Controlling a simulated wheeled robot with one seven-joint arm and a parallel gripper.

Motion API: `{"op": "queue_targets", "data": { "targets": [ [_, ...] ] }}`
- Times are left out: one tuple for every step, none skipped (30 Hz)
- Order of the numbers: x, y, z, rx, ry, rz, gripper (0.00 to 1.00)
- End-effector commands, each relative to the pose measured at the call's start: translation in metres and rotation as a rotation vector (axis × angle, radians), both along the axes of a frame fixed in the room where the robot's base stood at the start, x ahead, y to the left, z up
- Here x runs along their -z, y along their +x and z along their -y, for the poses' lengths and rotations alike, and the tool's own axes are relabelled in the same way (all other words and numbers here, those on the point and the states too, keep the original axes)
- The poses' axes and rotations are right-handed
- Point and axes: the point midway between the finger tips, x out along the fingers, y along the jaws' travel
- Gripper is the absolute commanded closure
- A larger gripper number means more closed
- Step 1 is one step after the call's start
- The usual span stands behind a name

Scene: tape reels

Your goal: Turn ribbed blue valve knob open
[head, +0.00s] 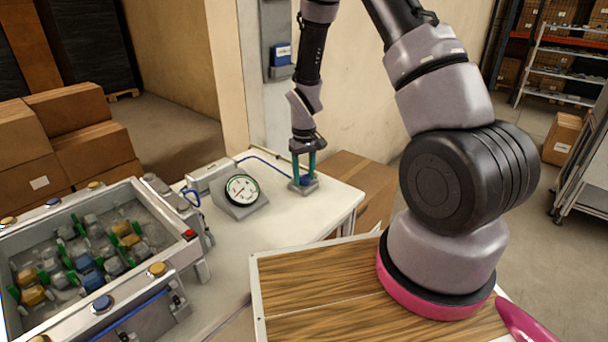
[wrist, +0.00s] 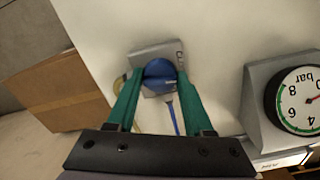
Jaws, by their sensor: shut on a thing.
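The blue valve knob (wrist: 159,73) sits on a grey valve block (wrist: 152,50) on the white table; its ribs are too small to make out. My gripper (wrist: 154,78) has its green fingers on either side of the knob, shut on it. In the head view my gripper (head: 304,164) points straight down at the knob (head: 305,180), and the fingers partly hide it. A blue hose (wrist: 173,113) runs from the block in the wrist view. The pressure gauge (head: 242,190) stands left of the knob in the head view, its dial (wrist: 300,98) partly cut off in the wrist view.
A grey bin (head: 130,190) of small coloured parts stands at the left. Cardboard boxes are stacked (head: 80,130) behind it. A carton (head: 362,182) stands beyond the table's right edge. The white table (head: 225,238) is bare in front of the gauge.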

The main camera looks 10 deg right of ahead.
Motion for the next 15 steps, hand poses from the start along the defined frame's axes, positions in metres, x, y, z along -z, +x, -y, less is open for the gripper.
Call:
{"op": "queue_targets", "data": {
  "targets": [
    [-0.0004, 0.0002, -0.0003, 0.033, -0.001, 0.001, 1.00],
    [-0.0004, 0.0002, -0.0003, 0.059, -0.001, 0.001, 1.00],
    [-0.0004, 0.0002, -0.0003, 0.095, -0.001, 0.001, 1.00],
    [-0.0004, 0.0002, -0.0003, 0.120, -0.001, 0.001, 1.00],
    [-0.0004, 0.0002, -0.0004, 0.150, -0.001, 0.001, 1.00],
    [-0.0004, 0.0003, -0.0004, 0.188, -0.001, 0.001, 1.00],
    [-0.0004, 0.0003, -0.0003, 0.215, -0.001, 0.001, 1.00],
    [-0.0005, 0.0003, -0.0004, 0.245, -0.001, 0.001, 1.00],
    [-0.0004, 0.0003, -0.0005, 0.283, -0.001, 0.001, 1.00],
    [-0.0004, 0.0003, -0.0006, 0.310, -0.001, 0.001, 1.00],
    [-0.0004, 0.0003, -0.0006, 0.341, 0.000, 0.001, 1.00],
    [-0.0004, 0.0003, -0.0003, 0.379, -0.001, 0.001, 1.00],
    [-0.0004, 0.0004, -0.0002, 0.407, -0.001, 0.001, 1.00],
    [-0.0004, 0.0003, -0.0004, 0.436, -0.001, 0.001, 1.00],
    [-0.0004, 0.0003, -0.0007, 0.473, -0.001, 0.001, 1.00]
  ]
}}
